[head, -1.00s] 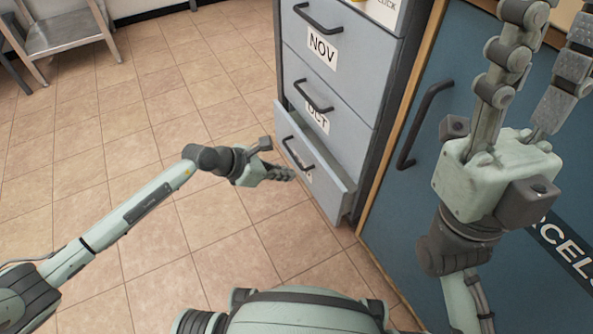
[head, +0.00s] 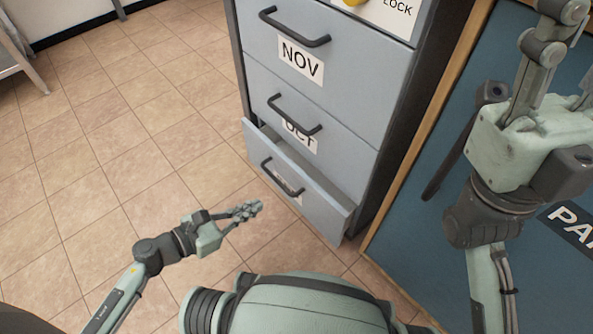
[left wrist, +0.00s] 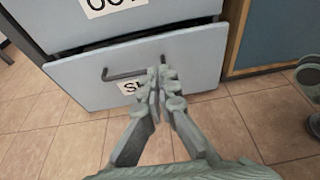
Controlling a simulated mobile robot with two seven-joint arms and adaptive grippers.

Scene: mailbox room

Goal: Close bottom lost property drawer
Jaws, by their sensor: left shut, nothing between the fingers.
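The bottom drawer (head: 301,190) of the grey-blue cabinet is partly open, its front standing out from the drawers above. It has a dark bar handle (head: 282,178) and a partly hidden label. My left gripper (head: 248,209) is shut and empty, in front of the drawer and to its left in the head view. In the left wrist view the shut fingers (left wrist: 162,82) overlap the drawer front (left wrist: 95,80) near the right end of its handle; I cannot tell whether they touch. My right gripper is at the right of the head view, its fingertips cut off by the top edge.
The OCT drawer (head: 350,142) and NOV drawer (head: 355,70) above are shut. A blue panel (head: 420,235) with a dark handle and wooden edging stands right of the cabinet. Tiled floor (head: 130,150) is clear on the left. A metal table edge (head: 25,62) shows at far left.

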